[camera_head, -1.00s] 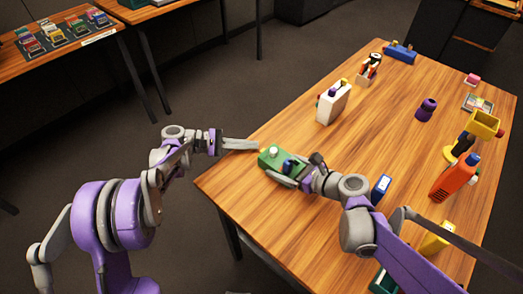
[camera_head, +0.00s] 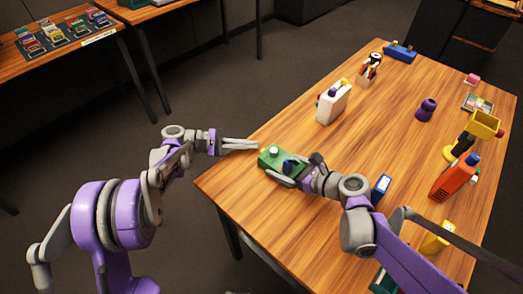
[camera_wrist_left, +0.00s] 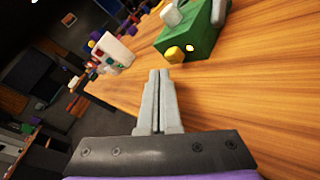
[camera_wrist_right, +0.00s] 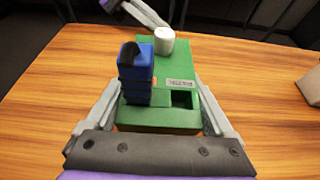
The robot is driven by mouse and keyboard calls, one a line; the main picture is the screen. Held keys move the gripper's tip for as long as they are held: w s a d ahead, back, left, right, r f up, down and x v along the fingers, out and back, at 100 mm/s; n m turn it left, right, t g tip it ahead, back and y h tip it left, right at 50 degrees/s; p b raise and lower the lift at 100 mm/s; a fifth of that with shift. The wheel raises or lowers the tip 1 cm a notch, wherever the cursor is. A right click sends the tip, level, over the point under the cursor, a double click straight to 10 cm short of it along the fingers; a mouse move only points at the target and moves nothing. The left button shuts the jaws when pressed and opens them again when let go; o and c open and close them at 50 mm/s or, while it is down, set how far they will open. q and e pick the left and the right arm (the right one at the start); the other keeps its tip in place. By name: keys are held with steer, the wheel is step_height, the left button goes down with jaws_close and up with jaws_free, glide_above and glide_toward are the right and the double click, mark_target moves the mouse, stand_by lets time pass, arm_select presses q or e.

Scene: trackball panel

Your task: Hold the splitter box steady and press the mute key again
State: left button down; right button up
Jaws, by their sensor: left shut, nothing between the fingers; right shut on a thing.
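The green splitter box (camera_head: 267,163) sits near the table's left corner in the head view, with a white knob (camera_wrist_right: 164,40) and a blue block (camera_wrist_right: 137,75) on top. My right gripper (camera_wrist_right: 158,108) is shut on the box, one finger along each side. In the left wrist view, the box (camera_wrist_left: 203,42) shows a yellow key (camera_wrist_left: 175,54) low on its side, next to a small lit spot (camera_wrist_left: 189,48). I cannot read whether it is the mute key. My left gripper (camera_head: 257,145) is shut and empty, its tips just short of the box and apparently apart from the yellow key.
A white bottle-like box (camera_head: 333,103) stands behind the splitter box on the table (camera_head: 300,128). A blue item (camera_head: 381,188) is close to my right forearm.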

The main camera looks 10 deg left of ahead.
arm_select(q)
steer(key=shift+s+d, duration=0.25)
steer(key=shift+d, duration=0.1)
steer(key=shift+s+d, duration=0.3)
steer(key=shift+d, duration=0.1)
stand_by(1.0)
steer(key=shift+w+a, duration=0.6)
steer(key=shift+a, duration=0.15)
steer(key=w+a, duration=0.1)
steer(key=a, duration=0.1)
steer(key=w+a, duration=0.2)
stand_by(0.5)
steer(key=shift+a, duration=0.1)
stand_by(0.5)
